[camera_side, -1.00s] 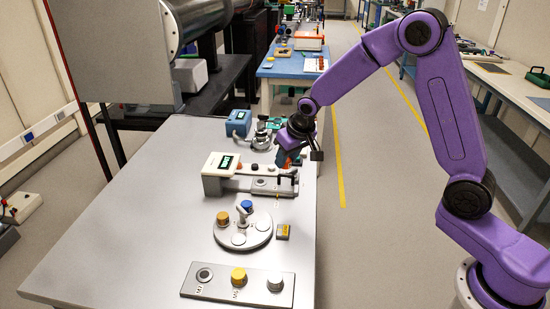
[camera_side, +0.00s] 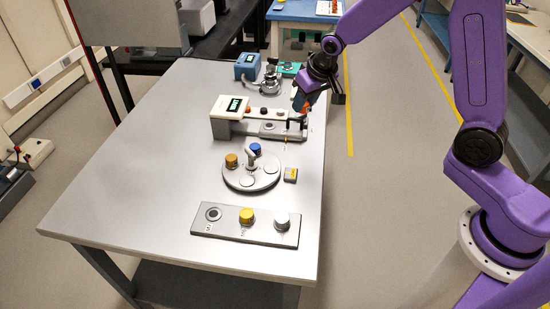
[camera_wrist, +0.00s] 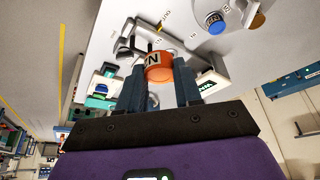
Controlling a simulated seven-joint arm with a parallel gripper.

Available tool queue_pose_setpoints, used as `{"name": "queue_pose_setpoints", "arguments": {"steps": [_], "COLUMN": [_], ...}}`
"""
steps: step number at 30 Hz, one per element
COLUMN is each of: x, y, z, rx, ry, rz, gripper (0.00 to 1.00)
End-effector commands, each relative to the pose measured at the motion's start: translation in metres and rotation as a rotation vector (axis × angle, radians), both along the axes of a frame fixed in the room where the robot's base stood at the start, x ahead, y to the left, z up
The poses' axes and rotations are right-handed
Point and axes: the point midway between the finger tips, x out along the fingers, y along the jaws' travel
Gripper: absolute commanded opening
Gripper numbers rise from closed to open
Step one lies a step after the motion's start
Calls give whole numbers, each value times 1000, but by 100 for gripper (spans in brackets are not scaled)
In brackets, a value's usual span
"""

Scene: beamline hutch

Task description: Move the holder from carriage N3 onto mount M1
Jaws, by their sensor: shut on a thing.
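My gripper (camera_wrist: 160,82) is shut on an orange round holder (camera_wrist: 158,68) with an "N" label, one finger on each side of it. In the side view my gripper (camera_side: 303,100) is at the right end of the pale slide unit (camera_side: 268,128), with a bit of orange at its tip. I cannot tell whether the holder still touches the carriage below it. The front plate (camera_side: 228,230) has an empty dark ring seat at its left end, which appears to be M1 (camera_side: 213,213). A yellow holder (camera_side: 246,216) and a silver-white piece (camera_side: 282,222) stand to its right.
A round turntable (camera_side: 240,183) with brown and blue knobs and a central post stands between slide and plate. A small yellow-grey block (camera_side: 290,175) lies beside it. A white display box (camera_side: 228,107) and a blue box (camera_side: 247,66) stand farther back. The table's left side is clear.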

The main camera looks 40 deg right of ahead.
Motion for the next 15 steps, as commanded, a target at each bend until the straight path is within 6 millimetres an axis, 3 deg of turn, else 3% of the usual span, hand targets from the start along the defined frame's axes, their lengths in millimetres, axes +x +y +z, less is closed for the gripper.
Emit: {"name": "queue_pose_setpoints", "arguments": {"steps": [5, 15], "x": [2, -1], "y": [14, 74], "z": [-7, -38], "rx": [3, 4], "ry": [3, 7], "rz": [64, 350], "gripper": [4, 4]}}
